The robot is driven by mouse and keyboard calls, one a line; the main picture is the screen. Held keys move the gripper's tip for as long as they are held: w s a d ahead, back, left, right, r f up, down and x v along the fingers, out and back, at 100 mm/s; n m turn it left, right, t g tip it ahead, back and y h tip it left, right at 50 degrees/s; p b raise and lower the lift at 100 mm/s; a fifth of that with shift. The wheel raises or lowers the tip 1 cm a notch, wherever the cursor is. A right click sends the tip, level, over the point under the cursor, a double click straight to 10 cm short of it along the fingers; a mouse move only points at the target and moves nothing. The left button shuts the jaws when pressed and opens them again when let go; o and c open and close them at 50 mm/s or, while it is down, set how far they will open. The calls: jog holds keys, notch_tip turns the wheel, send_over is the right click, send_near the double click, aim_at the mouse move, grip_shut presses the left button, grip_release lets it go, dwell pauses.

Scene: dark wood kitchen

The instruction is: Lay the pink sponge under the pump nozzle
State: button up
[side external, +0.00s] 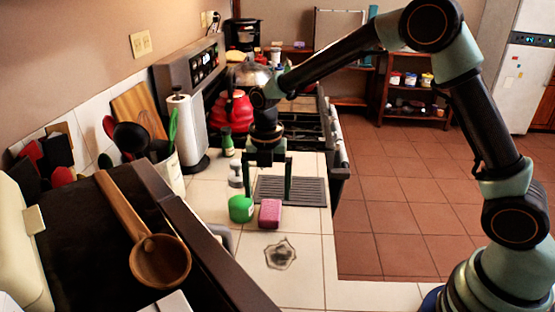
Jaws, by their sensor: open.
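The pink sponge (270,214) lies on the white tiled counter, at the near edge of the grey ribbed mat. My gripper (267,193) points down, with its two fingers spread apart and nothing seen between them. It appears above and behind the sponge in the picture; the exact height gap is hard to judge. A round green container (241,209) stands just left of the sponge. A small pale grey and white item (235,175) stands behind it and may be the pump, but its nozzle is too small to make out.
The grey ribbed mat (309,190) lies under and right of my gripper. A clear glass dish (280,254) sits nearer on the counter. A paper towel roll (187,130), green bottle (227,142) and utensil crock (169,174) stand left. The counter's right edge drops to the floor.

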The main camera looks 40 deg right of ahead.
jog(key=s+d+r+m+t, duration=0.1)
jog(key=s+d+r+m, duration=0.15)
jog(key=r+m, duration=0.35)
jog(key=s+d+r+m+t, duration=0.1)
jog(key=s+d+r+m, duration=0.1)
jog(key=s+r+m, duration=0.3)
jog(key=s+d+r+m+t, duration=0.1)
jog(key=s+m, duration=0.3)
jog(key=m, duration=0.4)
jog(key=s+d+r+m+t, duration=0.2)
jog(key=s+m, duration=0.3)
jog(key=m, duration=0.3)
jog(key=shift+s+d+r+t, duration=0.15)
jog(key=shift+d+r+t, duration=0.2)
jog(key=shift+d, duration=0.3)
